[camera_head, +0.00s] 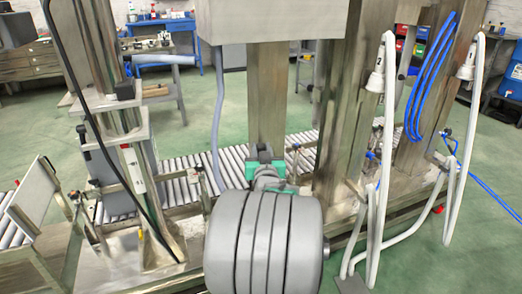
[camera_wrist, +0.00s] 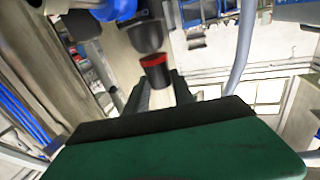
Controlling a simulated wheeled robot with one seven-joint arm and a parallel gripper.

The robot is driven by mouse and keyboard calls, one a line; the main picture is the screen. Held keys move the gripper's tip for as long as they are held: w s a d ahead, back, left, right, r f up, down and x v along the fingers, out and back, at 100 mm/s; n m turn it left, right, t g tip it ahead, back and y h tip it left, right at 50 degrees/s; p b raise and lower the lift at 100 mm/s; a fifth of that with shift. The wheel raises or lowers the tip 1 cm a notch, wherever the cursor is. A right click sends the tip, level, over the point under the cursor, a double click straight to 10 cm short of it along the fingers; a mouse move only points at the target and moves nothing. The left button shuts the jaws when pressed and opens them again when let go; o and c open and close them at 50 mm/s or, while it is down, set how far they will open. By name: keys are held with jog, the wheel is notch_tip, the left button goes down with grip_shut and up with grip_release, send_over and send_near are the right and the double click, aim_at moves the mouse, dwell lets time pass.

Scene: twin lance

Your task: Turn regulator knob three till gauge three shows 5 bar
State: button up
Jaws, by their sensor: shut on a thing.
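A dark knob with a red band (camera_wrist: 155,73) shows in the wrist view, just under a dark rounded body (camera_wrist: 146,37). My gripper (camera_wrist: 159,84) has its two fingers on either side of the knob and is shut on it. I cannot read a number on the knob, so I cannot tell which regulator it is. In the head view my gripper (camera_head: 268,182) shows only as green and grey parts in front of the steel column; my grey arm hides the fingertips and the knob. No gauge face can be made out in either view.
A roller conveyor (camera_head: 300,150) runs behind the steel posts. White hoses (camera_head: 381,200) and coiled blue hoses (camera_head: 428,75) hang at the right. A grey hose (camera_head: 218,115) hangs left of the column. A tilted panel (camera_head: 33,195) stands at the left.

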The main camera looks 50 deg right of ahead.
grip_shut()
jog(key=shift+w+a+r+p, duration=0.1)
jog(key=shift+w+a+p, duration=0.1)
jog(key=shift+p, duration=0.2)
